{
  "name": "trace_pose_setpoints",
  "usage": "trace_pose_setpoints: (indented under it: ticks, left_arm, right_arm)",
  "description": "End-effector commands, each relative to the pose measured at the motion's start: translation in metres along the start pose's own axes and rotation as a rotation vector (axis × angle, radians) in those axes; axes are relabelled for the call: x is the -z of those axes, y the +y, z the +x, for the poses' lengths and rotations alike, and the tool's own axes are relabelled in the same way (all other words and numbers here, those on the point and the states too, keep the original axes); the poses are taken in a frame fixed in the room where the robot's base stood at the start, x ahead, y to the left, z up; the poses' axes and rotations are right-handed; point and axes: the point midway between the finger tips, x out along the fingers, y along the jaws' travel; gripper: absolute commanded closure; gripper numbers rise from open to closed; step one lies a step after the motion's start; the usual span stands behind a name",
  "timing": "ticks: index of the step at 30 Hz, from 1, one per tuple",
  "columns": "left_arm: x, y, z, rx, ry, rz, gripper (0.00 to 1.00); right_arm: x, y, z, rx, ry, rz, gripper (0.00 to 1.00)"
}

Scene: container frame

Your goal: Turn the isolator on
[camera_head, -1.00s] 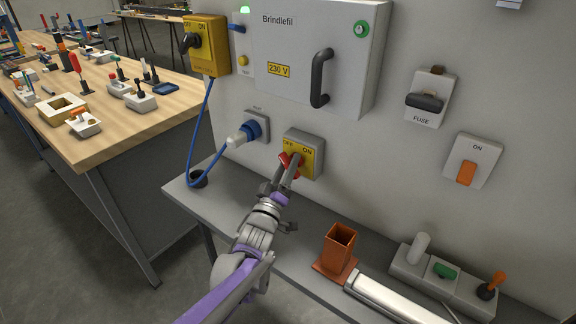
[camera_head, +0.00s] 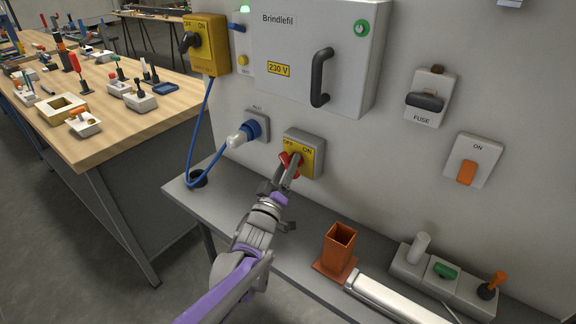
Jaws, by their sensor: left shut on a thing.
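The isolator (camera_head: 317,152) is a grey wall box with a yellow plate marked OFF and ON, low on the panel. Its red handle (camera_head: 286,158) shows on the OFF side of the plate; the rest of it is hidden by the fingers. My left gripper (camera_head: 293,163) is shut on the red handle, its arm reaching up from the bottom of the view. My right gripper is not in view.
A yellow rotary switch (camera_head: 219,45) with a black knob is at upper left. A plug with a blue cable (camera_head: 240,137) sits just left of the isolator. Below, a grey shelf (camera_head: 302,232) carries an orange square holder (camera_head: 337,252) and a control box (camera_head: 440,272).

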Motion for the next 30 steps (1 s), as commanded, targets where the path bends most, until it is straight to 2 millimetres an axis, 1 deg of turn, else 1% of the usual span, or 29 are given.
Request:
trace_pose_setpoints:
  ticks: [8,15,30]
  left_arm:
    - [-0.0005,-0.0013,-0.0005,-0.073,0.001,0.179,1.00]
    - [-0.0004,-0.0008,-0.0006,-0.159,0.000,0.389,1.00]
    - [-0.0006,0.0012,-0.0006,-0.343,-0.001,0.830,1.00]
  right_arm:
    - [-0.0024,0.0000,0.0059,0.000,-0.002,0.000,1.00]
    - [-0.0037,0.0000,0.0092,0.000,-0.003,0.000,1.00]
    - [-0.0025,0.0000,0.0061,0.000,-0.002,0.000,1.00]
